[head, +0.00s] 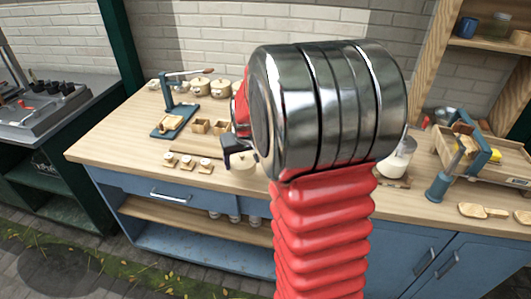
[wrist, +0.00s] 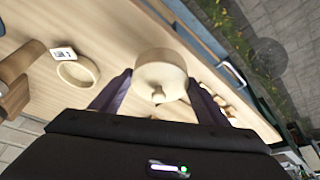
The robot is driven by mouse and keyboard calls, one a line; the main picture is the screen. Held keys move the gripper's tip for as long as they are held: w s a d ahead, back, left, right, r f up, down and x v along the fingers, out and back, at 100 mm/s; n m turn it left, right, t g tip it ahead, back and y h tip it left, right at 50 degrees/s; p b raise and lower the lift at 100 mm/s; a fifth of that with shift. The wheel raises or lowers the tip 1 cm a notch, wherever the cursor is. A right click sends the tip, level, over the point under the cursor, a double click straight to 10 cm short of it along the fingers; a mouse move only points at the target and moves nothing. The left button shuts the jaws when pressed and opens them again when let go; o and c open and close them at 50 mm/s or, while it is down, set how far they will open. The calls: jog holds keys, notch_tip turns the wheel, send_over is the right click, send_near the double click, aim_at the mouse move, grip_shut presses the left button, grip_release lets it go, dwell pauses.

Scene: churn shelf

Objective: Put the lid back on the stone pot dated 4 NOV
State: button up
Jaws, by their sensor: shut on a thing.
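My gripper (wrist: 160,85) has its two dark fingers on either side of a pale, round lid with a small knob (wrist: 158,94), shut on it. A pale round wall shows past the lid's far edge; I cannot tell whether it is a pot below or part of the lid. In the head view, my gripper (head: 238,154) is low over the bench, with a cream lidded shape (head: 243,162) at its fingers. In the wrist view, a round pale rim (wrist: 78,73) lies left of the gripper, beside a white card (wrist: 63,53). No date is readable.
Several lidded pots (head: 201,88) stand at the back of the wooden bench (head: 110,148). Several small pale items (head: 188,162) line the front edge. My arm hides the middle.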

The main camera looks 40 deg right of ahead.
jog(key=w+a+f+n, duration=0.2)
jog(key=a, duration=0.9)
jog(key=w+a+f+n+y, duration=0.1)
jog(key=w+a+f+n, duration=0.1)
jog(key=a, duration=1)
jog(key=shift+w+a+f+y, duration=0.2)
jog(key=shift+w+f+y, duration=0.05)
jog(key=shift+f+y, duration=0.05)
jog(key=shift+d, duration=0.15)
